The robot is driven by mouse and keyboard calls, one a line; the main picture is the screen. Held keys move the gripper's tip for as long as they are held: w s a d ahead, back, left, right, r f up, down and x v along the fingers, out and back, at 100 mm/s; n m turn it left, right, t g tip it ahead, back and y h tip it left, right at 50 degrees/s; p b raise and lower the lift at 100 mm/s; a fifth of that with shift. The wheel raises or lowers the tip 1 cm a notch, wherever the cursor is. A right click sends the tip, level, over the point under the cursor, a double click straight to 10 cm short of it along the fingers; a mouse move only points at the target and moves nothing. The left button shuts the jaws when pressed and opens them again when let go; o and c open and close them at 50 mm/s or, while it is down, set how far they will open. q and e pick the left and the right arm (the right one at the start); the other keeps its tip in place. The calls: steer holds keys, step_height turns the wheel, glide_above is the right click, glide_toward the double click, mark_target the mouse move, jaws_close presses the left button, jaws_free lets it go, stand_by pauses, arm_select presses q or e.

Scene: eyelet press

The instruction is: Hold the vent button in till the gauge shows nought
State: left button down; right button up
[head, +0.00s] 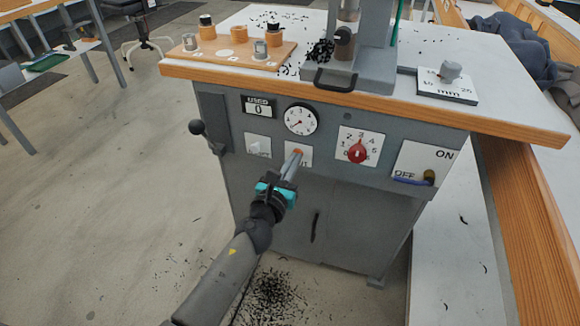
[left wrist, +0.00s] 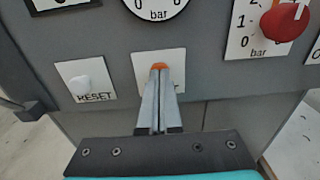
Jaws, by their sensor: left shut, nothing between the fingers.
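The vent button (head: 297,152) is orange, on a white plate on the front of the grey press cabinet. It also shows in the left wrist view (left wrist: 160,65), mostly hidden behind my fingertips. My left gripper (head: 294,158) is shut and empty, its fingertips (left wrist: 158,73) at the button. They look to be touching it; I cannot tell how far it is pressed in. The round white gauge (head: 301,119) sits just above. Its needle is too small to read in the head view, and only the dial's lower edge (left wrist: 157,12) shows in the left wrist view.
A white RESET button (left wrist: 82,86) is left of the vent plate. A red knob (head: 357,151) and an ON/OFF switch (head: 429,176) are to the right. A ball-ended lever (head: 197,127) sticks out at the left. The worktop's wooden edge (head: 400,110) overhangs the panel.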

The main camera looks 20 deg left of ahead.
arm_select(q)
steer(key=shift+w+r, duration=0.15)
steer(key=shift+r, duration=0.1)
stand_by(0.7)
steer(key=s+a+b, duration=0.1)
steer(key=s, duration=1.4)
steer(key=shift+s+b, duration=0.25)
steer(key=shift+b, duration=0.15)
arm_select(e)
steer(key=shift+w+a+r+t+y, duration=0.2)
steer(key=shift+w+a+t+y, duration=0.05)
steer(key=shift+w+a+t, duration=0.35)
steer(key=shift+w+a+r+t+y, duration=0.15)
steer(key=shift+w+a+t+y, duration=0.1)
steer(key=shift+w+a+t, duration=0.35)
